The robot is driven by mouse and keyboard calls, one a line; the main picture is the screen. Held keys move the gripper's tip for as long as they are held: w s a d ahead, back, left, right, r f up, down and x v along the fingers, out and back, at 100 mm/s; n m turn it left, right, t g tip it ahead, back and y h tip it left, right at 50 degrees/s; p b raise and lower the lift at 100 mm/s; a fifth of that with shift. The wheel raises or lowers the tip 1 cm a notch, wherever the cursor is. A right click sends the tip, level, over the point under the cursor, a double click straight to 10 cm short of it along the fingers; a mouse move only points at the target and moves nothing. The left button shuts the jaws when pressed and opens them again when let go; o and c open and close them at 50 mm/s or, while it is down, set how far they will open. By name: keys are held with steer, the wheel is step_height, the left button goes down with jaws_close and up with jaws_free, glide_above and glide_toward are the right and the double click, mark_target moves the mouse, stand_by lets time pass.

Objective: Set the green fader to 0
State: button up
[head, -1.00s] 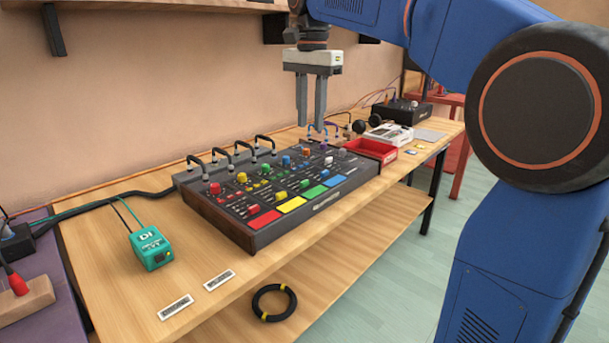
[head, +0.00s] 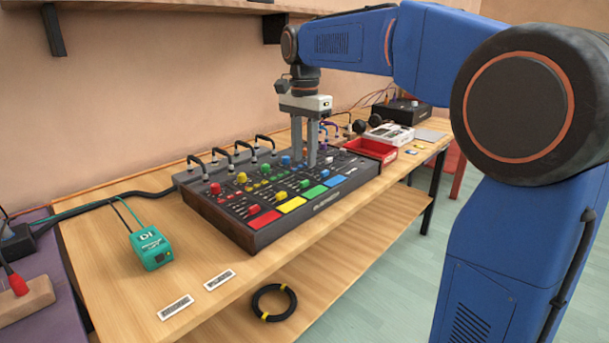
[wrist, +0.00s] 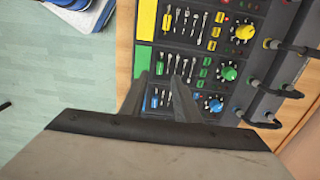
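The mixer console (head: 228,213) lies on the wooden bench, with coloured pads, knobs and faders. In the wrist view the green fader's cap (wrist: 160,68) shows near the green pad (wrist: 142,60), in the row with the green knob (wrist: 229,73). My gripper (head: 305,163) points straight down over the right half of the console. In the wrist view my gripper (wrist: 158,78) is open, its two fingertips apart on either side of the green cap's line. Nothing shows held between them. Whether the tips touch the console cannot be told.
Patch cables (head: 265,140) arch along the console's back edge. A red tray (head: 370,149) stands at its right end. A teal box (head: 150,248) and labels (head: 175,307) lie on the bench to the left, with bare wood around them.

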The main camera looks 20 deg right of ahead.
mark_target(304, 181)
steer(key=shift+f, duration=3.2)
steer(key=shift+c, duration=0.2)
jaws_close()
